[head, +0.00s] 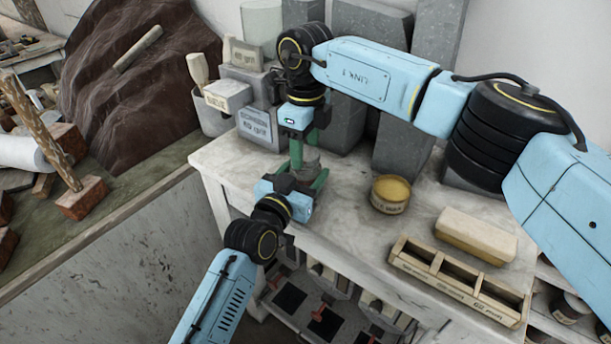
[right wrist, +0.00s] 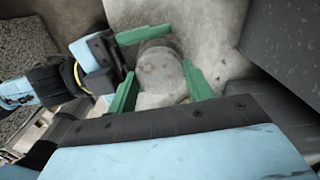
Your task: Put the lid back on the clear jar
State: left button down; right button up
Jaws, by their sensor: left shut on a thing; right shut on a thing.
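My right gripper (head: 297,158) reaches down from above, its green fingers on either side of a small grey round piece (head: 309,164) that I take for the lid and jar together. In the right wrist view a round, spotted grey-brown top (right wrist: 160,70), apparently the lid, sits between the green fingers of my right gripper (right wrist: 160,88). My left gripper (head: 303,181) comes in from the lower left, shut around the lower part, apparently the clear jar. Its green finger also shows in the right wrist view. The fingers hide most of the jar; whether lid and jar touch I cannot tell.
The pale worktable (head: 345,215) carries a round yellow-topped tub (head: 390,194), a cream block (head: 475,235) and a wooden compartment tray (head: 460,282) to the right. Grey stone blocks (head: 400,135) stand close behind the grippers.

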jog(key=shift+m, duration=1.1)
jog(key=o, duration=1.1)
jog(key=shift+r, duration=2.25)
jog(key=shift+c, duration=0.4)
notch_tip(320, 180, up, 4)
jog(key=n, duration=0.5)
jog(key=shift+f, duration=0.25)
